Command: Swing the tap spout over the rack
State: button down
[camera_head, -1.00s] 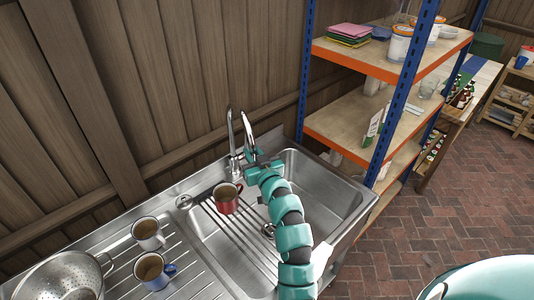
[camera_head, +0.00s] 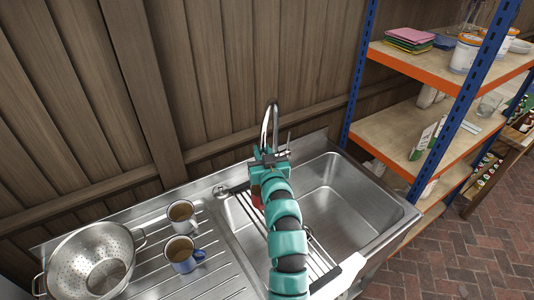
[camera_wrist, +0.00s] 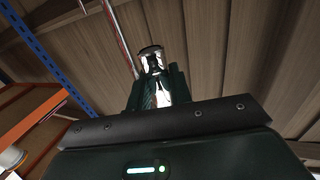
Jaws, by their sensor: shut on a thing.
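The chrome tap spout (camera_head: 270,126) arches up at the back of the steel sink (camera_head: 345,215). My gripper (camera_head: 268,156) is shut on the spout near its lower end. In the wrist view a piece of the chrome spout (camera_wrist: 151,62) shows between the fingers of my gripper (camera_wrist: 157,84). The rack (camera_head: 316,254) of parallel metal bars lies across the left part of the sink. My arm hides much of it. A red mug (camera_head: 256,197) on the rack is mostly hidden by my gripper and arm, close below the spout.
Two enamel mugs, one white (camera_head: 182,214) and one blue-grey (camera_head: 182,253), stand on the drainboard (camera_head: 215,270) left of the sink. A steel colander (camera_head: 91,260) is at far left. An orange and blue shelf unit (camera_head: 437,83) stands close on the right. A wooden wall (camera_head: 215,75) is behind.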

dwell(0.3)
jog(key=c, duration=1.3)
grip_release()
jog(key=shift+s+b, duration=0.3)
jog(key=shift+s, duration=0.2)
jog(key=shift+s+d+p, duration=0.4)
jog(key=shift+s+p, duration=0.6)
jog(key=shift+s, duration=1.7)
jog(key=shift+s+d+p, duration=0.45)
jog(key=shift+s+p, duration=0.55)
jog(key=shift+s, duration=1.7)
jog(key=shift+s+d+p, duration=0.4)
jog(key=shift+s+p, duration=0.6)
jog(key=shift+s, duration=1.7)
